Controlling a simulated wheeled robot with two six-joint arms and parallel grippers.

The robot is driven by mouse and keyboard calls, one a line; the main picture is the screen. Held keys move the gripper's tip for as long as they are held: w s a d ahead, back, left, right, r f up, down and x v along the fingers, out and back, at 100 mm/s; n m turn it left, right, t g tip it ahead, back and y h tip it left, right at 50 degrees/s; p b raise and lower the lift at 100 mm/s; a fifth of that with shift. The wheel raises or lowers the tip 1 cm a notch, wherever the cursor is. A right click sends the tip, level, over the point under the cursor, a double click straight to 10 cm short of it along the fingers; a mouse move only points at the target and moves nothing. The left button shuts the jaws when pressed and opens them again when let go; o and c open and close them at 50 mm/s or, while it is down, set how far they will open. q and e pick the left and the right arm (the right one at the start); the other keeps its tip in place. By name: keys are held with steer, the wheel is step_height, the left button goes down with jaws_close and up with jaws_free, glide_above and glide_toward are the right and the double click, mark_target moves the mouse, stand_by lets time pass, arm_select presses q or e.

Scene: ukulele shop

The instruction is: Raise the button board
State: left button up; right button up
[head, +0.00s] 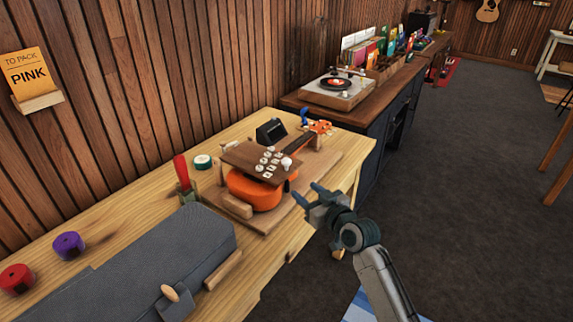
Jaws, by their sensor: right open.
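Whether the panel touches the ukulele is hard to tell. The ukulele's neck (302,141) points toward the back right. My right gripper (304,194) is open and empty, to the right of the board and apart from it, with its fingers pointing left. My left gripper is not in view.
A grey case (150,258) covers the bench front. Purple (67,246) and red (16,279) rolls lie left. A turntable (338,89) is behind.

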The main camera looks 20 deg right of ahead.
mark_target(290, 164)
steer(key=shift+t, duration=0.5)
steer(key=w+r, duration=0.1)
steer(key=w, duration=0.2)
steer(key=w+a+r+p, duration=0.1)
steer(key=w, duration=0.3)
steer(key=w+a+r, duration=0.1)
steer(key=w, duration=0.3)
steer(key=shift+w+a+f, duration=0.1)
steer(key=shift+w+a, duration=0.15)
steer(key=shift+w, duration=0.3)
jaws_close()
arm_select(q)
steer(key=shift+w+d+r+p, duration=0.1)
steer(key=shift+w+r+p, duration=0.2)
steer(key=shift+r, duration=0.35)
